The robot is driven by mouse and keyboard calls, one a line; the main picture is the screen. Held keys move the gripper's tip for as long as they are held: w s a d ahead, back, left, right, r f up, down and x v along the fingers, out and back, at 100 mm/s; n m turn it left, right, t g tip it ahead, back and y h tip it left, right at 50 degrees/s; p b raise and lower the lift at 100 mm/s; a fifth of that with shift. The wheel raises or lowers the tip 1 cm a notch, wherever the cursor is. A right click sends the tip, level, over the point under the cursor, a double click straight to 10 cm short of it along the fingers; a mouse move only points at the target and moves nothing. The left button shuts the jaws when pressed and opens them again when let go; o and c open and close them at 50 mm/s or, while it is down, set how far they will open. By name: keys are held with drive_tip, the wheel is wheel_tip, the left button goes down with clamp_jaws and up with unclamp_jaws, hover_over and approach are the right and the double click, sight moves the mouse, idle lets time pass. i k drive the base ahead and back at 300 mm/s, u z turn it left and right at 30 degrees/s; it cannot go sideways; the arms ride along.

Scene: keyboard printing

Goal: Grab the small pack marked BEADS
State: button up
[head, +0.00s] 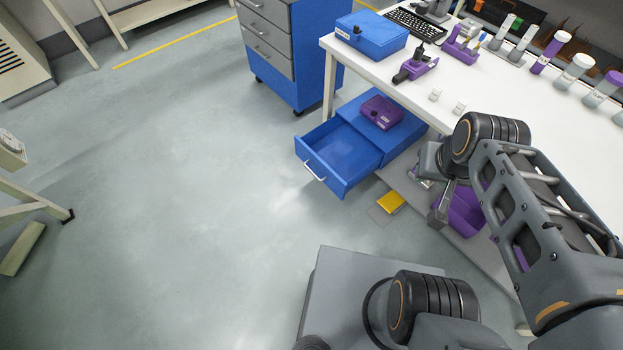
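Two small whitish packs (435,95) and (459,107) stand on the white table near its front edge. Any marking on them is too small to read, so I cannot tell whether either says BEADS. My gripper (437,216) hangs below and in front of the table edge, lower than the packs and apart from them. It is partly hidden by my own arm, and I cannot see whether its fingers are open or hold anything.
The white table (560,145) carries a purple device (416,66), blue case (371,34), keyboard (415,22) and several bottles. Below are an open, empty-looking blue drawer (340,157), purple bin (462,211) and yellow item (391,202).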

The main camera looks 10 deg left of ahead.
sight(459, 108)
drive_tip(key=u, duration=0.8)
drive_tip(key=i, duration=0.95)
drive_tip(key=z, duration=1.9)
drive_tip(key=k, duration=0.5)
drive_tip(key=z, duration=1.55)
drive_tip(key=i, duration=1.25)
drive_tip(key=u, duration=0.8)
